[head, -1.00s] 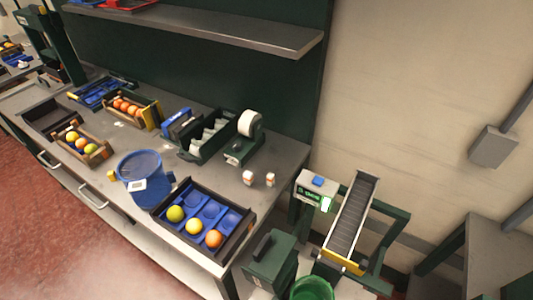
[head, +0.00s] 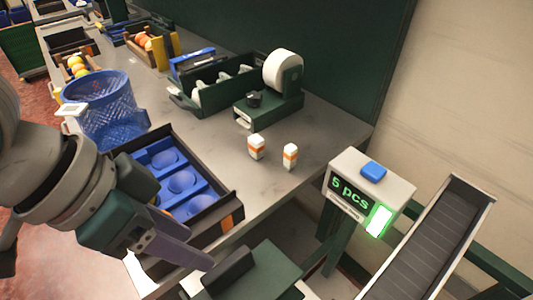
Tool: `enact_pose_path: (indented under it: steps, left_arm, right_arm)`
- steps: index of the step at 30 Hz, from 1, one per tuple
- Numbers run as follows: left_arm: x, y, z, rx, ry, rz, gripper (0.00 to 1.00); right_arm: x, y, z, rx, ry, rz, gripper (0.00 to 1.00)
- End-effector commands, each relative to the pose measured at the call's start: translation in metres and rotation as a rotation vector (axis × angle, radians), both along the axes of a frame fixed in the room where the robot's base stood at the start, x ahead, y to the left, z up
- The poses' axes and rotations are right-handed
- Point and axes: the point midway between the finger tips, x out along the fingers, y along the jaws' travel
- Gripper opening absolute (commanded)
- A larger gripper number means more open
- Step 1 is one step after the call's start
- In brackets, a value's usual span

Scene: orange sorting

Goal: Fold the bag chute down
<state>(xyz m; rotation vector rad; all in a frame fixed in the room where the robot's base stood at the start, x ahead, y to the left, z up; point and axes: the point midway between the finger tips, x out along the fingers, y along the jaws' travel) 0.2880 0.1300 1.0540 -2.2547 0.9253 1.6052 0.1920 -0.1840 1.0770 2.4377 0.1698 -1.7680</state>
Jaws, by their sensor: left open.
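A steep ribbed chute (head: 425,247) with pale side rails stands at the right, beyond the table's right end. Its lower end is cut off by the picture's bottom edge. I cannot tell for certain that this is the bag chute. A counter box (head: 372,190) with a blue button, a lit green panel and a display reading "5 pcs" stands just left of it. My left gripper (head: 178,262) is at the lower left, in front of the blue sorting tray, open and apart from the chute. My right gripper is not in view.
The blue sorting tray (head: 208,201) is partly hidden by my left arm. A blue mesh basket (head: 108,118), two small white-orange bottles (head: 256,148) and a tape dispenser (head: 270,108) stand on the table. A dark green box (head: 262,268) lies between tray and chute.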

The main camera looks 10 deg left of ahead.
Motion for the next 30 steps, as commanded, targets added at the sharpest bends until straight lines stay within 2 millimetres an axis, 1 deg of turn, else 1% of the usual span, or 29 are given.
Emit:
enact_pose_path:
  steps: [4, 12, 16, 21, 29, 30]
  left_arm:
    - [0.004, -0.006, -0.014, -0.004, 0.002, 0.003, 0.53]
    - [0.014, -0.025, -0.062, -0.003, 0.001, 0.001, 0.53]
    - [0.018, -0.031, -0.078, 0.000, 0.000, 0.001, 0.53]
    - [0.020, -0.035, -0.087, 0.001, -0.001, 0.000, 0.53]
    - [0.020, -0.035, -0.088, 0.000, -0.001, -0.001, 0.53]
    - [0.020, -0.035, -0.088, 0.000, -0.001, -0.001, 0.49]
  right_arm:
    - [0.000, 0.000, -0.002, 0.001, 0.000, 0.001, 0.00]
    - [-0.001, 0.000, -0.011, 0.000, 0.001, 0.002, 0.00]
    - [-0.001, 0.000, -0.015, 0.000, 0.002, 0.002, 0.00]
    - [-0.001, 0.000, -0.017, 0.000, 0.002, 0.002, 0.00]
    - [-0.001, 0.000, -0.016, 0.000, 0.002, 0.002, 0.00]
    - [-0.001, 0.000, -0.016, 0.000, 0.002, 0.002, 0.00]
